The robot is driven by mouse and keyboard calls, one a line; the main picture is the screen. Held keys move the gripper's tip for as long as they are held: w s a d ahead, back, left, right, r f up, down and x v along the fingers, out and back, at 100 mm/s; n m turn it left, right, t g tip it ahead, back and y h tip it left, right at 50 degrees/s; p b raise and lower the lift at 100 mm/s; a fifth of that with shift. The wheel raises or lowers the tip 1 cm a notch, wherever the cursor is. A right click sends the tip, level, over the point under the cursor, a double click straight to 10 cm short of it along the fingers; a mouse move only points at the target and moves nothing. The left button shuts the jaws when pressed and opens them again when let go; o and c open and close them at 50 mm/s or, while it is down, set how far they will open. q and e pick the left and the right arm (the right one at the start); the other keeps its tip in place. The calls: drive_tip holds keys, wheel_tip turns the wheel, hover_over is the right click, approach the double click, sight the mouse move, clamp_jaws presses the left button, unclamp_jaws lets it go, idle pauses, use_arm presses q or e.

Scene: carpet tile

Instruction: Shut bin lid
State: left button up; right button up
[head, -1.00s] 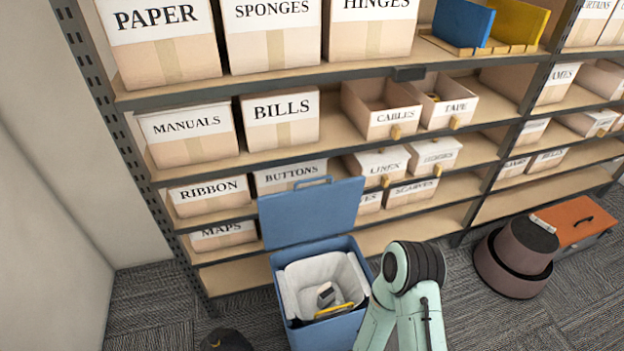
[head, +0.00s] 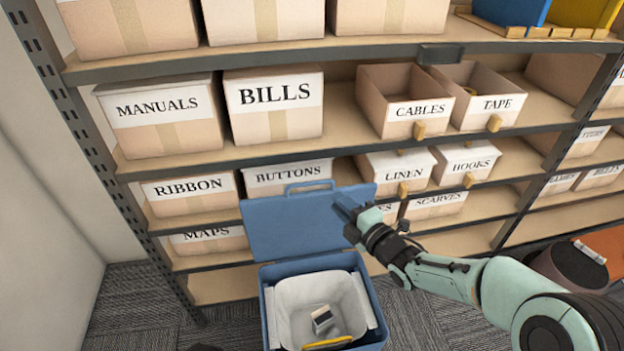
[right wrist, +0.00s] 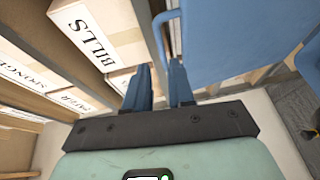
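The bin (head: 267,310) is a blue box with a white liner, standing on the carpet in front of the shelves. Its blue lid (head: 290,228) stands open and upright behind the bin, with a loop handle (head: 309,186) on its top edge. My right gripper (head: 345,205) is in front of the lid's right part, near its upper right corner. In the right wrist view the fingers (right wrist: 160,82) are apart with a gap between them, and the lid (right wrist: 225,40) fills the upper right. Whether they touch the lid cannot be told. My left gripper is not in view.
A shelf rack (head: 240,152) with labelled boxes stands close behind the lid. Inside the liner (head: 292,290) lie a small grey-white item (head: 322,318) and a yellow one (head: 328,343). A brown round container (head: 575,268) is at right.

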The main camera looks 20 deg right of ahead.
sight(317, 184)
drive_tip(key=w, duration=0.4)
drive_tip(key=w+a, duration=0.1)
drive_tip(key=w, duration=0.3)
drive_tip(key=w+a+f, duration=0.1)
drive_tip(key=w, duration=0.3)
clamp_jaws()
